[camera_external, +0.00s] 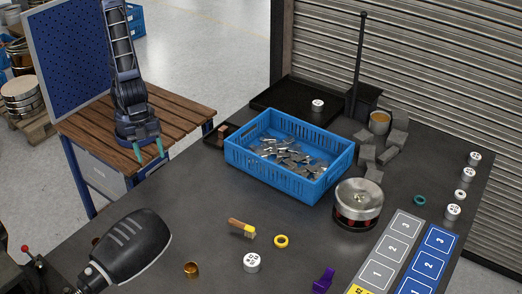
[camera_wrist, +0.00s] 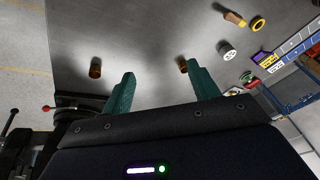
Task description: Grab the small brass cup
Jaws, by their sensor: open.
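A small brass cup (camera_external: 191,268) stands on the dark tabletop near the front in the external view. My gripper (camera_external: 150,150), with teal fingers, hangs at upper left in the external view. It also shows in the wrist view (camera_wrist: 163,82), open and empty, with its fingers well apart. It appears raised above the tabletop, apart from the cup.
A white cylinder (camera_external: 252,262), brush (camera_external: 241,228), yellow ring (camera_external: 281,241) and purple piece (camera_external: 323,280) lie right of the cup. A blue crate (camera_external: 318,190) of metal parts stands behind. A black rounded object (camera_external: 125,247) is left of the cup.

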